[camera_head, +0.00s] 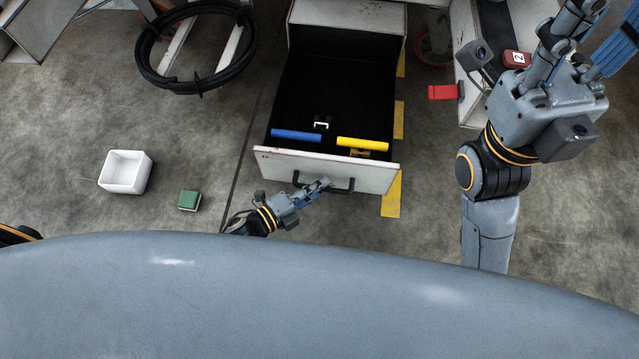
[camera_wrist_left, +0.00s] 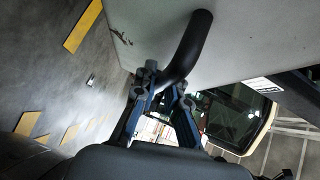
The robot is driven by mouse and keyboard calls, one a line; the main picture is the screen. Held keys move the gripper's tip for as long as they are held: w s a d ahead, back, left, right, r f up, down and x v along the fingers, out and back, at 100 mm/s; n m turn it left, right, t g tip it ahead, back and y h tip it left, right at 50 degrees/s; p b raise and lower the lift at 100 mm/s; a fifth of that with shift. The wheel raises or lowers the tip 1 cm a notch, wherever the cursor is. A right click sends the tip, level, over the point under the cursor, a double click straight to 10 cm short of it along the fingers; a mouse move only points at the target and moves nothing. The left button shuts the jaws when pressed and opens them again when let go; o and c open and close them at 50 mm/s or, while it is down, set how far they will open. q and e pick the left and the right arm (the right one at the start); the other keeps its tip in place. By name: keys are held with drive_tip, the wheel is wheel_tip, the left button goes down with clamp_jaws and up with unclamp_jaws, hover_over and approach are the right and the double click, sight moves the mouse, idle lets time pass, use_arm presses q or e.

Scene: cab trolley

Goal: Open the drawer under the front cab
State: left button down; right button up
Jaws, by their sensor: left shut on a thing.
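The drawer (camera_head: 327,169) under the cab is pulled well out, with its dark inside showing from above. Its white front carries a black handle (camera_head: 341,190), which also shows in the left wrist view (camera_wrist_left: 189,45). My left gripper (camera_head: 318,187) is shut on the handle, near the middle of the drawer front. In the left wrist view its two fingers (camera_wrist_left: 162,92) are at the end of the dark curved bar. My right gripper (camera_head: 597,35) is at the upper right, away from the drawer, fingers apart; its tips are partly cut off.
In the drawer lie a blue cylinder (camera_head: 296,135), a yellow cylinder (camera_head: 362,143) and a small white bracket (camera_head: 321,124). A white box (camera_head: 125,172) and a green block (camera_head: 189,200) are on the floor at left. A red part (camera_head: 444,92) juts out right of the drawer.

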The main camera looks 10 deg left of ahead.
use_arm(q)
drive_tip(key=shift+a, duration=0.1)
drive_tip(key=c, duration=1.4)
unclamp_jaws()
drive_tip(key=shift+o, duration=0.2)
drive_tip(key=v, duration=1.2)
